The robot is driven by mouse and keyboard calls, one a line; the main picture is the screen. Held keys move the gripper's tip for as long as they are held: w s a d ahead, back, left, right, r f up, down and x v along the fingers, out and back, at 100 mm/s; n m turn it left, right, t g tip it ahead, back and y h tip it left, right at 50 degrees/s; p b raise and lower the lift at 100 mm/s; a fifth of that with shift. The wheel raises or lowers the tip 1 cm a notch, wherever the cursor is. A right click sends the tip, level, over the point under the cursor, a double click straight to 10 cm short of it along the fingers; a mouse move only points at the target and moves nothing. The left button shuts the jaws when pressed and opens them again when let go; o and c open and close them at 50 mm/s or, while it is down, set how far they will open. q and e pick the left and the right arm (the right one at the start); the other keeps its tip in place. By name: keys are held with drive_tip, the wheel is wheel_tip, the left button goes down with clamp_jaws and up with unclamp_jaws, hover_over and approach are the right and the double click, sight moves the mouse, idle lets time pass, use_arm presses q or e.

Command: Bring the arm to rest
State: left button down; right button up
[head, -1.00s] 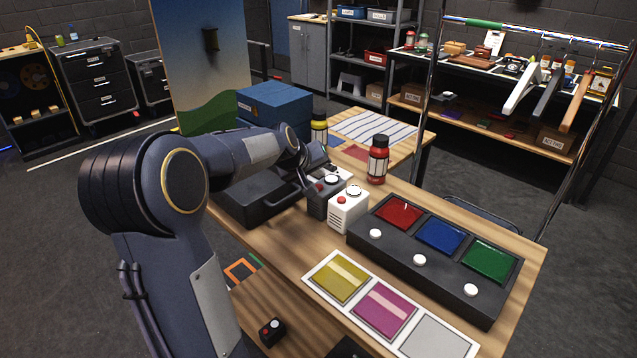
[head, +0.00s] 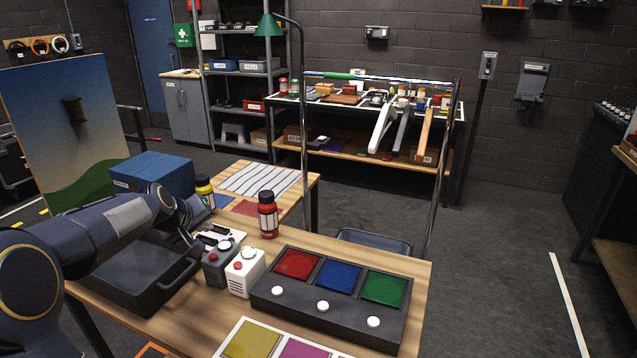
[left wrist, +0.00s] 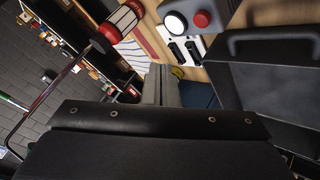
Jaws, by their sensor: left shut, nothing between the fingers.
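My left arm reaches in from the left in the head view, over the dark case (head: 130,275) on the wooden table. My left gripper (head: 188,232) is small and partly hidden there, near the back of the case and beside the button boxes. In the left wrist view my left gripper (left wrist: 161,86) has its fingers together and empty. A dark button box (head: 220,262) and a white button box (head: 244,271) stand beside the case. The black console (head: 330,305) has red, blue and green panels with a white button before each. My right gripper is not seen.
A blue crate (head: 152,176) is behind the arm. Coloured cards (head: 250,340) lie at the front. Open floor lies right of the table.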

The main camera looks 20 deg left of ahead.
use_arm(q)
drive_tip(key=s+d+r+m+g+h, duration=0.1)
drive_tip(key=s+d+m+h, duration=0.3)
drive_tip(key=s+d, duration=0.9)
drive_tip(key=s+d+f+m+g, duration=0.1)
drive_tip(key=s+d+f+m, duration=0.1)
drive_tip(key=s+d, duration=0.4)
drive_tip(key=s+d+f+m+g+h, duration=0.1)
drive_tip(key=s+d+f, duration=0.3)
drive_tip(key=s, duration=0.6)
drive_tip(key=shift+s+d+f+m+g, duration=0.15)
drive_tip(key=shift+s+d+m+g, duration=0.2)
drive_tip(key=shift+d+m, duration=0.6)
